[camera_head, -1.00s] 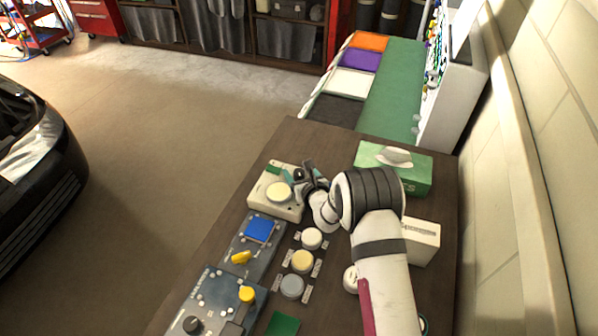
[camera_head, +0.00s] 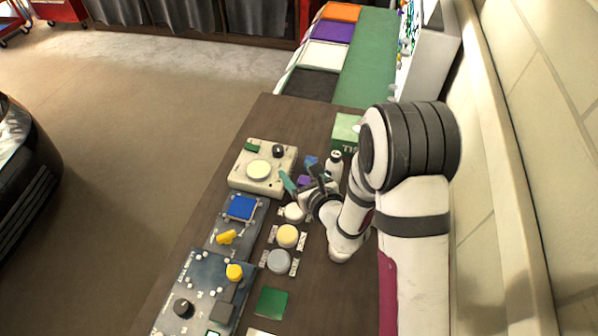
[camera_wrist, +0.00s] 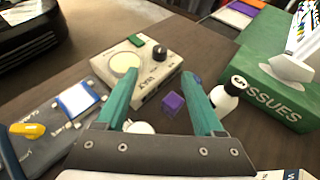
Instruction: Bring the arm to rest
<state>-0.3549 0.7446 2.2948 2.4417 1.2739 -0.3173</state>
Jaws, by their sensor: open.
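My gripper (camera_head: 303,186) is open and empty above the dark wooden bench (camera_head: 205,215). Its two teal fingers stand apart in the wrist view (camera_wrist: 164,82), with bench top and a purple cube (camera_wrist: 173,103) seen between and beyond them. In the head view the gripper is just right of the beige box (camera_head: 262,182) with a round cream disc and a dark knob. My arm reaches in from the lower right and hides part of the bench's right side.
A green tissue box (camera_head: 345,129) stands at the back right, partly behind my arm. A small white bottle (camera_wrist: 224,98) stands near it. Panels with a blue square (camera_head: 241,207) and yellow knobs lie left. Round cream and grey discs (camera_head: 279,261) sit near the gripper. A wall runs along the right.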

